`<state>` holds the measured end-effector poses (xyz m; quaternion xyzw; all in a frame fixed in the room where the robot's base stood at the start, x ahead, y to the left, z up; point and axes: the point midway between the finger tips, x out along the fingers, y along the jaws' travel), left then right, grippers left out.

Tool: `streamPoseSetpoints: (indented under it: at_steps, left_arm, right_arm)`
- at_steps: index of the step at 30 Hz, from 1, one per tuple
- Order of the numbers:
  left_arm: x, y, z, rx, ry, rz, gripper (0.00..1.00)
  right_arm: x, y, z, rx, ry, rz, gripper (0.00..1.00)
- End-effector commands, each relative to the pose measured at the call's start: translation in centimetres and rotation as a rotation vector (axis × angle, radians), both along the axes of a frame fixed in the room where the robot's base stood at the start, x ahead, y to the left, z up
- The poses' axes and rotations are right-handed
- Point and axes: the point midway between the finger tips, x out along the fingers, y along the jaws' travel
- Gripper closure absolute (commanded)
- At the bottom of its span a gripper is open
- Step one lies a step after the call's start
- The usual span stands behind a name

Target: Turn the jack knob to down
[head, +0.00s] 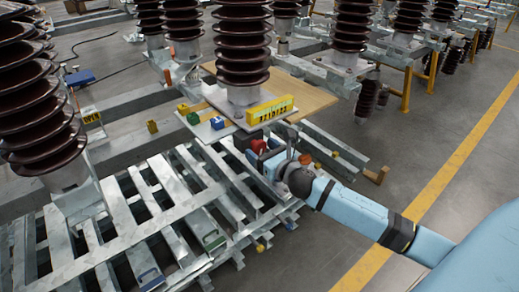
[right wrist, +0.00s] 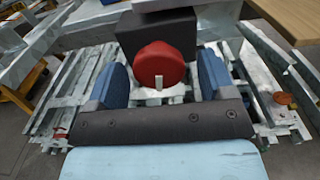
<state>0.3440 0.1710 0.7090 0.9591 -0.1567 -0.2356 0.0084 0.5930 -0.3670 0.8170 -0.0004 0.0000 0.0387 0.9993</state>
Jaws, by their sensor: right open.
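The jack knob is a round red knob (right wrist: 160,66) on a dark block (right wrist: 158,28) in the right wrist view. A pale mark shows at its lower edge. In the head view the red knob (head: 259,146) shows small under the plate with the yellow label. My right gripper (right wrist: 164,84) is open, with one blue finger on each side of the knob. Gaps show between the fingers and the knob. In the head view my right gripper (head: 268,160) is partly hidden behind its own wrist. My left gripper is not in view.
A yellow numbered label (head: 270,109) stands on the plate above the knob, with a brown ribbed insulator (head: 241,45) over it. A wooden board (head: 300,98) lies behind. Metal slatted frames (head: 130,215) fill the lower left. Open floor (head: 450,200) lies to the right.

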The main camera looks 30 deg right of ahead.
Motion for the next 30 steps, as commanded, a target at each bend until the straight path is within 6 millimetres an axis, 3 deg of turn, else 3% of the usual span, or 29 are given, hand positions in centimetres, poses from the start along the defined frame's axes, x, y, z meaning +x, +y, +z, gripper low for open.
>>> streamPoseSetpoints:
  at_steps: [5,13,20,30]
  left_arm:
    - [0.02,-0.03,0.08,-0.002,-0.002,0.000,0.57]
    - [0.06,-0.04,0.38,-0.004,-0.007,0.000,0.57]
    - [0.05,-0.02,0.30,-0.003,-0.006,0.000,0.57]
    - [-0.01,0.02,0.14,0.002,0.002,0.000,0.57]
  right_arm:
    - [1.07,0.12,0.01,0.001,0.000,0.001,0.24]
    - [1.16,0.14,0.02,0.001,0.000,0.001,0.24]
    - [1.14,0.13,0.02,0.001,0.000,0.001,0.73]
    - [1.13,0.16,0.11,0.041,0.003,0.001,0.73]
